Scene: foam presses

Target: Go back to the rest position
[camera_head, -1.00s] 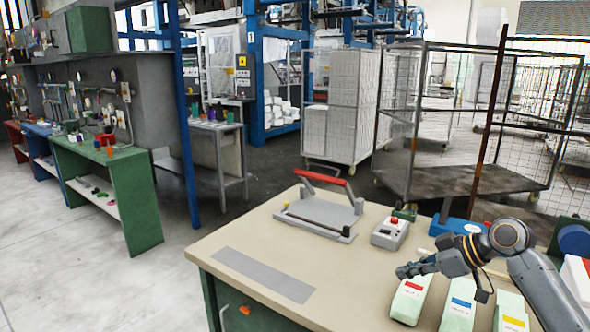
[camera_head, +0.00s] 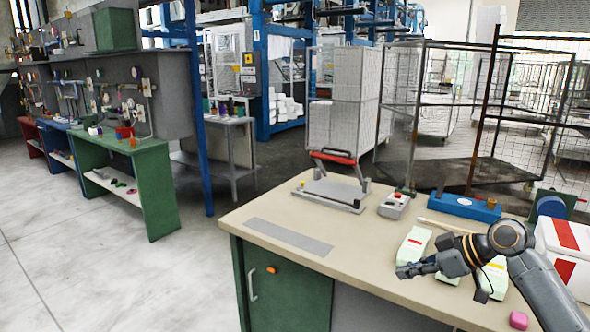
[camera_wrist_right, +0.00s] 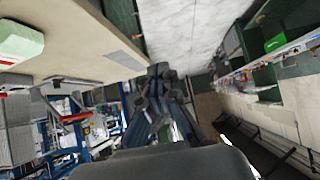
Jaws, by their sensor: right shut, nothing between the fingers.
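My right gripper (camera_head: 404,271) is at the lower right of the head view, over the front part of the beige worktable (camera_head: 290,222). It is shut and empty. In the right wrist view its fingers (camera_wrist_right: 158,72) are together in the middle, with the table edge to their left and the pale floor to their right. My left gripper is in neither view.
On the table are a grey press with a red handle (camera_head: 333,190), a small grey control box (camera_head: 394,206), a blue holder (camera_head: 464,207), a pale green bottle (camera_head: 413,247) and a pink block (camera_head: 518,320). A red-and-white box (camera_head: 562,262) stands at the right. Floor at left (camera_head: 90,260) is clear.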

